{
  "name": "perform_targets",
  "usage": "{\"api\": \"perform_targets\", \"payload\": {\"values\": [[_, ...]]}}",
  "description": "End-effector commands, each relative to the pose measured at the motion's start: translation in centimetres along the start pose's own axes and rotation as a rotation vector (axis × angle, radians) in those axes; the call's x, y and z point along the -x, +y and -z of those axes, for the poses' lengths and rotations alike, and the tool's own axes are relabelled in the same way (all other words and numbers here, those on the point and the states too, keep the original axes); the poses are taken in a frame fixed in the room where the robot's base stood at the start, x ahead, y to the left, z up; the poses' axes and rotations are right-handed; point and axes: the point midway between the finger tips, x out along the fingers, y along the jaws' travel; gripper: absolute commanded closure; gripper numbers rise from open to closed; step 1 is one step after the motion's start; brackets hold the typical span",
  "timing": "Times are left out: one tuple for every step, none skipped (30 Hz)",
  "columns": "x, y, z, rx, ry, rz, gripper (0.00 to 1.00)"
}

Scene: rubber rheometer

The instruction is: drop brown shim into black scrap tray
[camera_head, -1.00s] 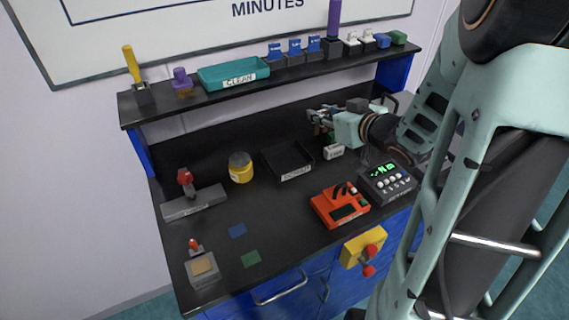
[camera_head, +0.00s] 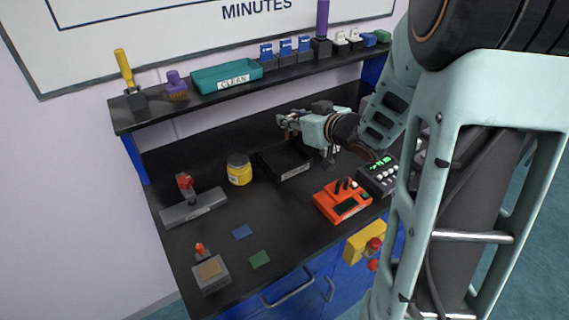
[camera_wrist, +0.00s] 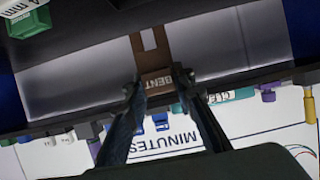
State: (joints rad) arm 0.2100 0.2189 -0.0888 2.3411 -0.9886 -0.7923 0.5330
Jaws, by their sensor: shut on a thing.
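In the head view my gripper (camera_head: 286,122) is above the bench, over the back part of the black scrap tray (camera_head: 268,166). The shim cannot be made out clearly in the head view. The tray sits on the black bench with a white label on its front wall, and it looks empty where its inside shows. My wrist hides part of the area behind the tray.
A yellow jar (camera_head: 239,170) stands just left of the tray. An orange device (camera_head: 342,200) and a dark meter with a green display (camera_head: 378,175) are to the right. A shelf (camera_head: 200,104) with a teal CLEAN tray (camera_head: 226,77) runs behind.

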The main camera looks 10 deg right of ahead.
Motion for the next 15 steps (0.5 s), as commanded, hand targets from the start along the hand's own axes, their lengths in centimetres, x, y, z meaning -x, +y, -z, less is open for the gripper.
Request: {"api": "perform_targets", "payload": {"values": [[-0.4,0.0,-1.0,0.0,0.0,0.0,1.0],[-0.5,0.0,-1.3,0.0,0.0,0.0,1.0],[-0.7,0.0,-1.7,0.0,0.0,0.0,1.0],[-0.8,0.0,-2.1,0.0,0.0,0.0,1.0],[-1.0,0.0,-2.4,0.0,0.0,0.0,1.0],[-1.1,0.0,-2.8,0.0,0.0,0.0,1.0],[-1.3,0.0,-3.1,0.0,0.0,0.0,1.0],[-1.4,0.0,-3.4,0.001,0.0,0.0,1.0],[-1.5,0.0,-3.7,0.001,0.0,0.0,1.0],[-1.6,0.0,-3.9,0.001,0.0,0.0,1.0],[-1.7,0.0,-4.0,0.001,0.0,0.0,1.0],[-1.7,0.0,-4.2,0.001,0.0,0.0,1.0],[-1.8,0.0,-4.3,0.001,0.0,0.0,1.0],[-1.8,0.0,-4.3,0.001,0.0,0.0,1.0],[-1.8,0.0,-4.3,0.001,0.0,0.0,1.0]]}}
